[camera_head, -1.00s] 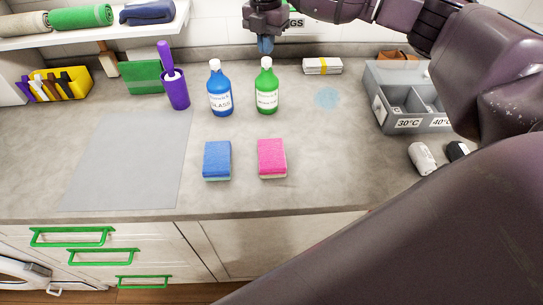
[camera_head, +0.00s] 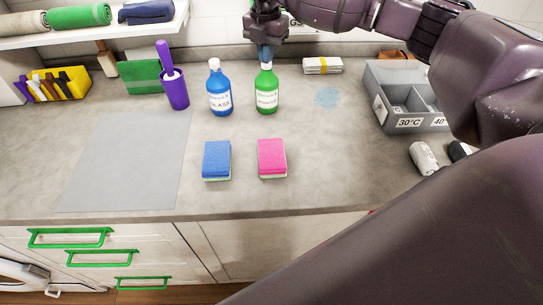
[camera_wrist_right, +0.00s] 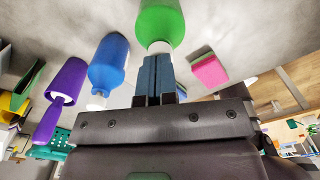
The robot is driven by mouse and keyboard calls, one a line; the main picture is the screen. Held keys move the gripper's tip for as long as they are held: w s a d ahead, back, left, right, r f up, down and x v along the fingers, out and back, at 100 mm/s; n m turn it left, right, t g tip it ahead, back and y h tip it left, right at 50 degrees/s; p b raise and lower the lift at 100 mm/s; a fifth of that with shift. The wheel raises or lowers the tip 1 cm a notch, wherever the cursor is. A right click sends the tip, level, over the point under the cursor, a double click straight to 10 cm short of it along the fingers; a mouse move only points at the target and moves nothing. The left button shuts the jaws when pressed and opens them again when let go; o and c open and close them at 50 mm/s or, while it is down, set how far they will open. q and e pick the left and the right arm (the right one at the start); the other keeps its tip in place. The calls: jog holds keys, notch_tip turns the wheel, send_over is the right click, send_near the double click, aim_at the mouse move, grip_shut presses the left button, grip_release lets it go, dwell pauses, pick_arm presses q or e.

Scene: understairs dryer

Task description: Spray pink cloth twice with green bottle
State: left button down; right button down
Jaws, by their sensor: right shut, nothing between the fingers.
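The green bottle (camera_head: 267,92) stands upright on the counter, right of the blue bottle (camera_head: 219,90). My right gripper (camera_head: 265,52) is shut and points down at the top of the green bottle; its fingertips hide the cap. In the right wrist view the shut fingers (camera_wrist_right: 155,80) reach to the white cap of the green bottle (camera_wrist_right: 160,24), with nothing between them. The pink cloth (camera_head: 272,157), a sponge-like block with a pale underside, lies in front of the green bottle. It also shows in the right wrist view (camera_wrist_right: 209,70). My left gripper is not in view.
A blue sponge (camera_head: 217,160) lies left of the pink one. A purple brush holder (camera_head: 175,92) stands left of the bottles. A grey sorting box (camera_head: 403,98) and a white roll (camera_head: 423,158) are at the right. A grey mat (camera_head: 125,160) lies at the left.

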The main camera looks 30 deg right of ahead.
jog(key=shift+r+p, duration=0.7)
jog(key=shift+r, duration=0.25)
jog(key=shift+r+p, duration=0.4)
jog(key=shift+r, duration=0.2)
jog(key=shift+r, duration=0.1)
jog(key=shift+r+p, duration=0.65)
jog(key=shift+r, duration=0.25)
jog(key=shift+r+p, duration=0.9)
jog(key=shift+r, duration=0.4)
jog(key=shift+r+p, duration=0.4)
jog(key=shift+r, duration=0.3)
